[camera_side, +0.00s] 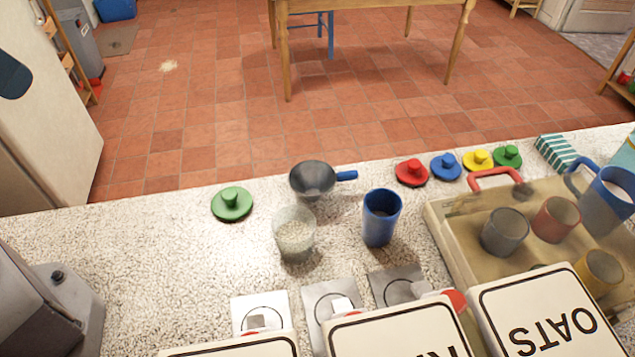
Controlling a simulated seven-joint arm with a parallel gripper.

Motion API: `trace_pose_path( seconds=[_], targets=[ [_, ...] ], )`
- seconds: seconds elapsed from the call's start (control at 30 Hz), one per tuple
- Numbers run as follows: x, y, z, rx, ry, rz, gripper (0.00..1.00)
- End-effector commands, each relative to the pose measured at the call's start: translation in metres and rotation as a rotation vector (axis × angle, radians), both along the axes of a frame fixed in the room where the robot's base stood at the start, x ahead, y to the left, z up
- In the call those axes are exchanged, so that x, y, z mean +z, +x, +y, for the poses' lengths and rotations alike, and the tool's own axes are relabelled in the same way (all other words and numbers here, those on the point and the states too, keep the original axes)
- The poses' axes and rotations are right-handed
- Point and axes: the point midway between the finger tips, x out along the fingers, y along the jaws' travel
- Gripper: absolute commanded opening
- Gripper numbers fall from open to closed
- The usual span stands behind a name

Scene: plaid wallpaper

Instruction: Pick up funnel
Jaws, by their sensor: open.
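The funnel (312,181) appears to be the dark grey round bowl-like piece with a short blue handle (346,176) pointing right. It is at the back of the speckled counter, just behind a clear glass (295,236). Its lower part is partly hidden by the glass, so I cannot tell if it rests on the counter. A blue cup (381,218) stands to its front right, apart from it. My gripper is not visible in this view.
A green knobbed lid (231,204) lies left of the funnel; red (411,172), blue, yellow and green lids lie right. A tray (440,228) with several cups is at right. Labelled boxes (546,318) fill the front.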

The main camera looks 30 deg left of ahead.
Motion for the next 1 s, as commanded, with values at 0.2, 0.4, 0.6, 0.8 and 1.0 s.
trace_pose_path(
  seconds=[0.2, 0.4, 0.6, 0.8, 1.0],
  targets=[
    [-0.027, 0.033, -0.022, -0.060, -0.030, 0.183, 0.45],
    [-0.051, 0.084, -0.055, 0.082, -0.136, 0.298, 0.45],
    [-0.090, 0.139, -0.093, 0.388, -0.255, 0.387, 0.45],
    [-0.146, 0.192, -0.136, 0.821, -0.379, 0.440, 0.45],
    [-0.204, 0.241, -0.174, 1.367, -0.549, 0.435, 0.45]
  ],
)
